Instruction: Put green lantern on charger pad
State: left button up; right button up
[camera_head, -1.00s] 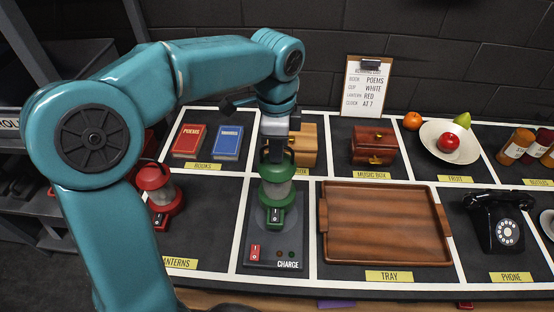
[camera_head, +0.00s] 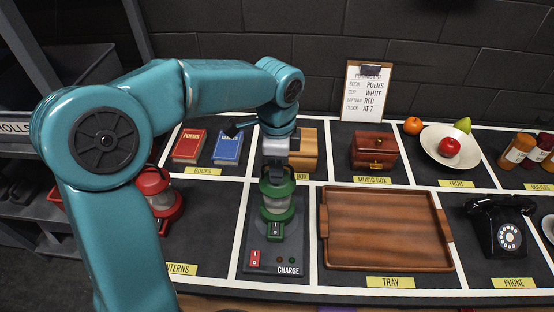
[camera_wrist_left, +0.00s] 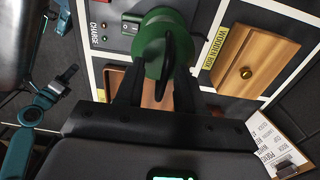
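The green lantern (camera_head: 277,208) is upright over the grey charger pad (camera_head: 285,250), behind the pad's red switch and CHARGE label. I cannot tell whether its base touches the pad. In the left wrist view the green cap and dark handle (camera_wrist_left: 166,60) lie between the two black fingers of my left gripper (camera_wrist_left: 158,88). The pad (camera_wrist_left: 116,38) shows partly there, beside the lantern.
A red lantern (camera_head: 160,200) stands left of the pad, partly behind my left arm. A wooden tray (camera_head: 385,270) lies close on the right. A wooden box (camera_head: 304,150) stands behind, with books (camera_head: 189,146) to its left. A black phone (camera_head: 497,225) is far right.

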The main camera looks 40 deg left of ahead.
pick_arm(q)
notch_tip(320, 180, up, 12)
jog(key=p, duration=0.1)
jog(key=shift+w, duration=0.1)
dwell(0.5)
